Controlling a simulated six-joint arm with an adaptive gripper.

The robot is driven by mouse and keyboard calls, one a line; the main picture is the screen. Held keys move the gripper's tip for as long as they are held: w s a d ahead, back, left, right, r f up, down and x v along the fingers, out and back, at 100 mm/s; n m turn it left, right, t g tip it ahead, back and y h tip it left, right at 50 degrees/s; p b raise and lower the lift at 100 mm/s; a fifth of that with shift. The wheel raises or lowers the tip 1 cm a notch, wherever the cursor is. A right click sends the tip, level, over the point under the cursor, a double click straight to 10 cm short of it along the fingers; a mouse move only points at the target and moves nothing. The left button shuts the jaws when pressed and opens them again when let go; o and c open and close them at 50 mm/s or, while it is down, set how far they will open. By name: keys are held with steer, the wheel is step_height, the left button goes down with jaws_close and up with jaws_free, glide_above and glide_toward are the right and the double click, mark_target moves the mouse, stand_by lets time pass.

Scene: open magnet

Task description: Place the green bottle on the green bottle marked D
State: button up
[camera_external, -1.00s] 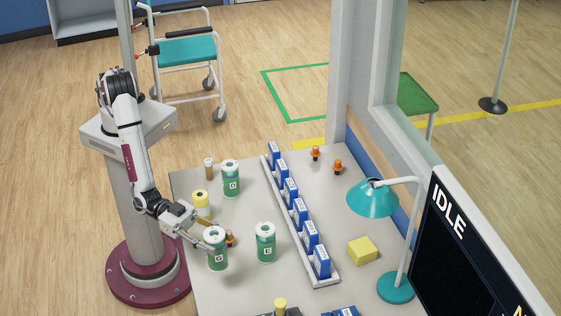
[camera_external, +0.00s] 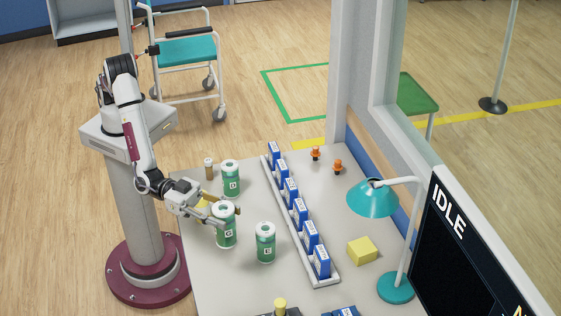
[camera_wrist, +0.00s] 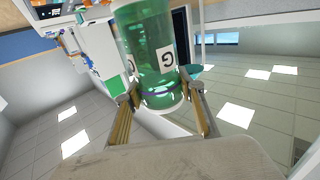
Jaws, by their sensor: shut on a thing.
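My gripper (camera_external: 215,215) is shut on a green bottle (camera_external: 225,228) with a white top and a label that reads G. It holds the bottle upright near the table's left side; I cannot tell how far its base is above the table. In the wrist view the same bottle (camera_wrist: 150,65) sits between the two fingers (camera_wrist: 162,95). The green bottle marked D (camera_external: 231,180) stands upright on the table, just behind the held bottle and apart from it. Another green bottle marked E (camera_external: 265,243) stands to the right of the held one.
A row of blue boxes (camera_external: 300,212) in a rack (camera_external: 327,282) runs along the table (camera_external: 215,285). A small brown bottle (camera_external: 209,170) stands left of bottle D. A yellow item (camera_external: 203,204) is partly hidden by my gripper. A teal lamp (camera_external: 372,200) and yellow block (camera_external: 362,250) are farther right.

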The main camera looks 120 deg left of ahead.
steer(key=s+a+r+n+y, duration=0.25)
steer(key=a+r+y, duration=0.2)
steer(key=a, duration=0.55)
steer(key=s+a+r+n+g+y, duration=0.1)
steer(key=s+a+n+g+y, duration=0.3)
steer(key=s+a, duration=0.5)
steer(key=s+a+r+n+g+y, duration=0.1)
steer(key=s+a+n+g+y, duration=0.3)
steer(key=a, duration=0.9)
steer(key=s+n+y, duration=0.1)
steer(key=s+y, duration=0.2)
steer(key=s, duration=0.2)
steer(key=shift+a+r, duration=0.25)
steer(key=shift+r, duration=0.05)
steer(key=shift+f, duration=0.15)
step_height(320, 180, down, 6)
steer(key=shift+f, duration=0.1)
steer(key=shift+f, duration=1.8)
steer(key=shift+f, duration=0.1)
